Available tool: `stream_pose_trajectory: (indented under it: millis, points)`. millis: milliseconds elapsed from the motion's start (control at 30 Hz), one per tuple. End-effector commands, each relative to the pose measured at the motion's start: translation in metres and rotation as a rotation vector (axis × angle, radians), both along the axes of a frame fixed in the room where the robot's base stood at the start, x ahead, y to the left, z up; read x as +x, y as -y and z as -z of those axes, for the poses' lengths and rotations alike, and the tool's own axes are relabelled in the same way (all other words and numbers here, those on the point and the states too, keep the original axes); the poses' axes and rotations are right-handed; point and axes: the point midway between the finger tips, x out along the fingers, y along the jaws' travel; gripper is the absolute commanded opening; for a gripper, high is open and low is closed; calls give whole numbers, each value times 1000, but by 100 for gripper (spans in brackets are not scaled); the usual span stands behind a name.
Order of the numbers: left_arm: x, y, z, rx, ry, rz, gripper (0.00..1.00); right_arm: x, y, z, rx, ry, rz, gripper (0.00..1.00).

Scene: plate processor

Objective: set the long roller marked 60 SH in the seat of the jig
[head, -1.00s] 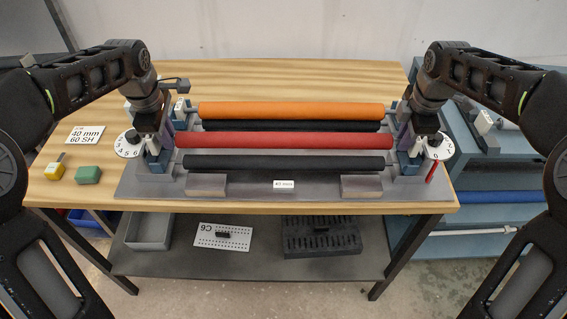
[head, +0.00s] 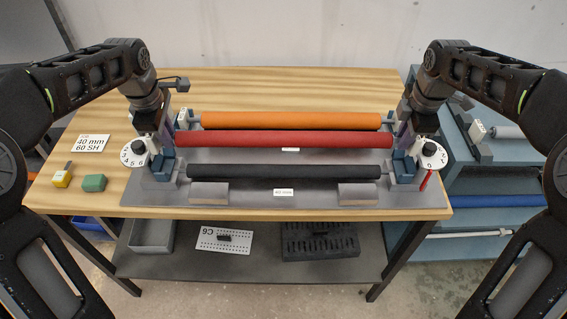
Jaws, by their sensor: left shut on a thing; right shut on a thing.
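A long red roller (head: 285,139) spans the jig (head: 255,203) between my grippers and looks raised above it. My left gripper (head: 163,138) is shut at its left end, and my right gripper (head: 408,138) is shut at its right end. The fingers are dark and hard to make out. A black roller (head: 285,172) lies in front of and below the red one. An orange roller (head: 290,121) lies behind it. No hardness mark is readable on any roller. A card (head: 91,143) at the left reads 40 mm 60 SH.
Numbered dials stand at the jig's left (head: 135,153) and right (head: 430,154). A blue rack (head: 490,184) stands right of the table. The wooden table behind the jig is clear.

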Motion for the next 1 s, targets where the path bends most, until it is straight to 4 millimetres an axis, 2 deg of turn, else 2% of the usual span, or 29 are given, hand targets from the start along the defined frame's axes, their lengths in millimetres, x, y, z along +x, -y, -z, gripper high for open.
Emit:
stream_pose_trajectory:
  millis: [467, 1000]
  points:
    - [0, 0, 6, 0, 2, 0, 0, 0, 0, 6, 0, 2, 0, 0]
    - [0, 0, 41, 0, 2, 0, 0, 0, 0, 41, 0, 2, 0, 0]
